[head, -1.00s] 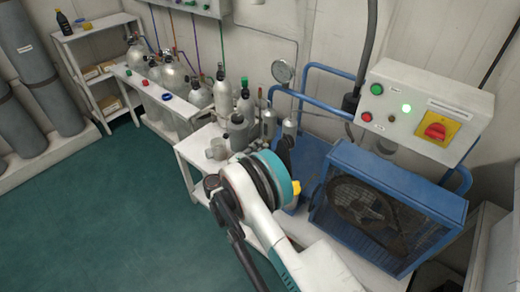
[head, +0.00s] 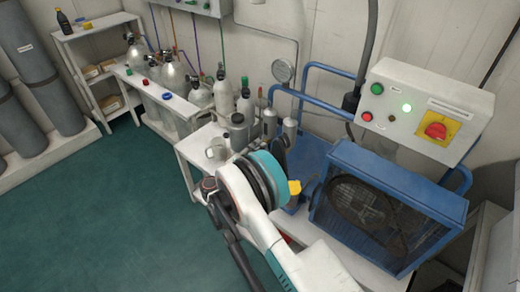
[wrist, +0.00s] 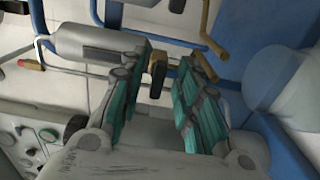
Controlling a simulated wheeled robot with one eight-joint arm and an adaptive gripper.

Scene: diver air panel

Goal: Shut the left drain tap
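In the wrist view my gripper (wrist: 174,58) has its two teal fingers spread apart. A small brass-and-dark tap handle (wrist: 157,66) lies between the fingertips, closer to the left finger; I cannot tell if they touch. Beside it is a grey metal cylinder (wrist: 88,42), lying sideways in the picture, with its end at the left finger. I cannot tell from the frames whether this handle is the left drain tap, or how far it is turned. In the head view my own arm hides my fingers and the drain taps.
In the wrist view brass pieces (wrist: 205,62) and a blue frame (wrist: 188,88) lie close to the right finger. In the head view a blue compressor cage (head: 385,205) stands right of my arm.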

